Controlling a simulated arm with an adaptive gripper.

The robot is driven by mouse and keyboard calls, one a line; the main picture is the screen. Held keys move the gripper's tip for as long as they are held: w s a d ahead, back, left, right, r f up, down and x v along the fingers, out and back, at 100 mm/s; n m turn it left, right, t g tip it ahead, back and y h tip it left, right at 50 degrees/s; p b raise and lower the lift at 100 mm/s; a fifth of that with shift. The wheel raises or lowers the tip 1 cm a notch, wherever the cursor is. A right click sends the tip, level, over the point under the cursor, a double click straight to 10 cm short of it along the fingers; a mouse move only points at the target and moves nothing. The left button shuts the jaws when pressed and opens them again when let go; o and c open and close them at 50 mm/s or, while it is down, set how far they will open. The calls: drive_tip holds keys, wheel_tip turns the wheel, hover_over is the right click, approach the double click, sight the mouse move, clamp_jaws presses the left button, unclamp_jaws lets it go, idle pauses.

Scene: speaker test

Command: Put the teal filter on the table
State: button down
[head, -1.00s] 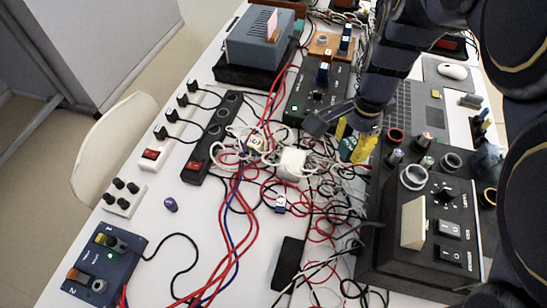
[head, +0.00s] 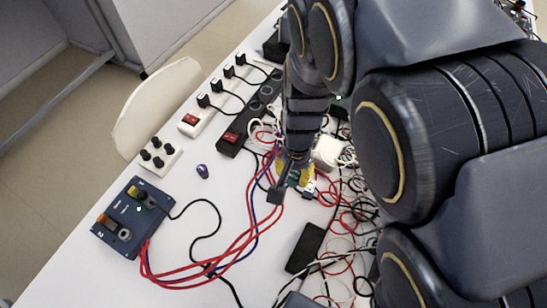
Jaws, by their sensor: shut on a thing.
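My gripper (head: 293,177) is in the middle of the head view, pointing down over the tangle of cables. Its yellow fingertips are shut on the teal filter (head: 294,179), of which only a small teal patch shows between them. My arm and fingers hide the rest of the filter. The white table (head: 170,247) lies below and to the left. I cannot tell how high the filter is above the table or whether it touches the cables.
A small purple knob (head: 202,171) lies on the table. A blue box with terminals (head: 132,217) stands at the lower left, and a black block (head: 306,248) lies below my gripper. Red and blue cables (head: 250,215) run across the middle. Bare table shows around the purple knob.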

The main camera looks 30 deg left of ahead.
drive_tip(key=w+a+f, duration=0.4)
drive_tip(key=w+f, duration=0.1)
drive_tip(key=w+a+f, duration=0.2)
drive_tip(key=w+f, duration=0.1)
drive_tip(key=shift+a+f, duration=0.15)
drive_tip(key=shift+a, duration=0.2)
drive_tip(key=shift+f, duration=1.55)
drive_tip(key=shift+f, duration=0.15)
drive_tip(key=c, duration=0.9)
unclamp_jaws()
drive_tip(key=shift+o, duration=0.2)
wheel_tip(320, 180, up, 12)
drive_tip(key=shift+r, duration=0.2)
